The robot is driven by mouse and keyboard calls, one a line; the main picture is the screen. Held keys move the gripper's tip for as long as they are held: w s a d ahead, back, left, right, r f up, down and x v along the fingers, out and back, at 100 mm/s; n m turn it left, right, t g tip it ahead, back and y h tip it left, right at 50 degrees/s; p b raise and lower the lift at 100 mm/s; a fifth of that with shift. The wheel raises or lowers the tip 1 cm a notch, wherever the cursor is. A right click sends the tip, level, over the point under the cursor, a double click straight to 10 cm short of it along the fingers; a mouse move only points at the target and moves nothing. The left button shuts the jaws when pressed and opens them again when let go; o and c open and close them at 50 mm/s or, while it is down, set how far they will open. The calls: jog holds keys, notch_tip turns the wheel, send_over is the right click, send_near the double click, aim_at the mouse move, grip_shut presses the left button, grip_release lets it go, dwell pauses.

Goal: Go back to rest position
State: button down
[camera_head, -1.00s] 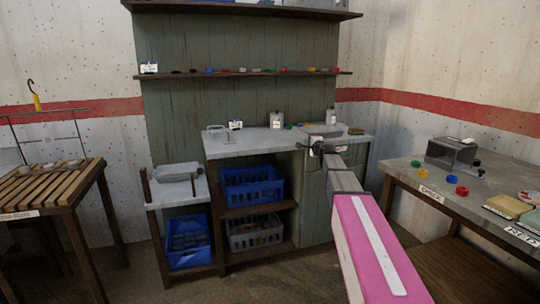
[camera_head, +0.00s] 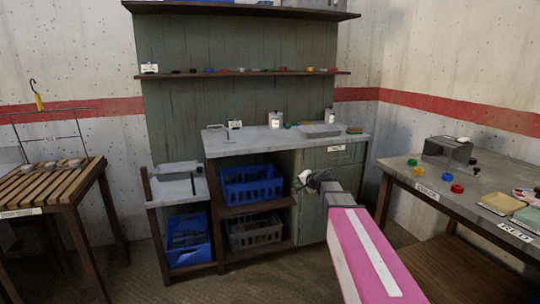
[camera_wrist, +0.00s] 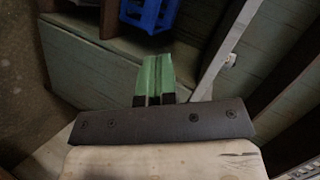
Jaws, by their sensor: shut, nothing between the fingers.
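My gripper (camera_head: 303,181) is at the end of my arm, in front of the bench's lower cabinet. In the wrist view its green-tipped fingers (camera_wrist: 155,78) are together with nothing between them. The grey-topped bench (camera_head: 245,146) stands behind it against the green panel. The gripper is below the level of the bench top and appears apart from the bench.
A blue crate (camera_head: 252,190) and a grey crate (camera_head: 254,236) sit on the bench's shelves. Another blue crate (camera_head: 188,240) is under the low side table. A slatted table (camera_head: 45,188) is at left. A work table (camera_head: 480,205) with coloured caps is at right.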

jog(key=s+d+f+n+g+h, duration=0.2)
jog(key=s+f, duration=0.4)
jog(key=s, duration=0.4)
jog(key=s+d+f+n+g+h, duration=0.1)
jog(key=s+f+g, duration=0.4)
jog(key=s, duration=0.6)
jog(key=s+d+f+n+g+h, duration=0.2)
jog(key=s+f+n+g+h, duration=0.1)
jog(key=s+f, duration=0.5)
jog(key=s+h, duration=0.1)
jog(key=s, duration=0.2)
jog(key=shift+s+d+n+g, duration=0.2)
jog(key=shift+d+n+g, duration=0.1)
jog(key=shift+n, duration=0.1)
